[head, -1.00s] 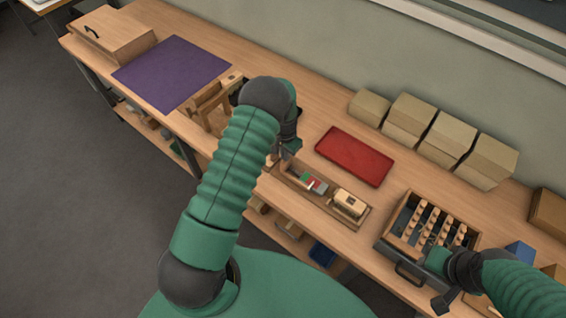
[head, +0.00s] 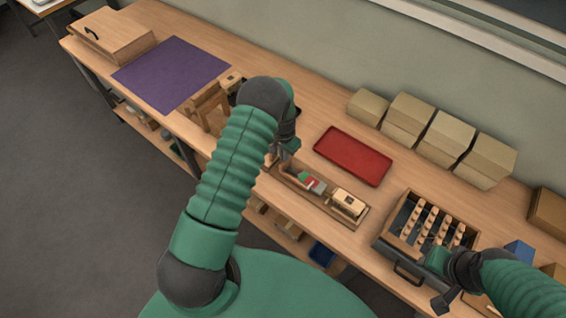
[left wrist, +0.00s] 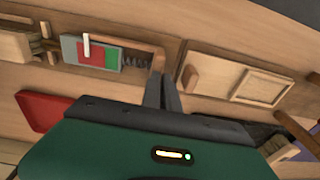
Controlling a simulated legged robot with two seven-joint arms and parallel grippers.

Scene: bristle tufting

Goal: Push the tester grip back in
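The tester lies in a long wooden tray (head: 325,206) near the bench's front edge. In the left wrist view its scale (left wrist: 92,52) is grey, red and green with a white pointer (left wrist: 87,45). A small wooden bar (left wrist: 157,63), apparently the grip, stands right of the scale, at the tips of my left gripper (left wrist: 164,78). The two dark fingers are close together, with no object clearly between them. In the head view my left gripper (head: 282,158) is low at the tray's left end, partly hidden by its arm.
A red tray (head: 352,156) lies behind the tester. Several cardboard boxes (head: 408,120) line the wall. My right gripper (head: 438,262) is over an open box of wooden pegs (head: 405,243). A wooden frame (head: 210,108) and purple mat (head: 172,72) are at left.

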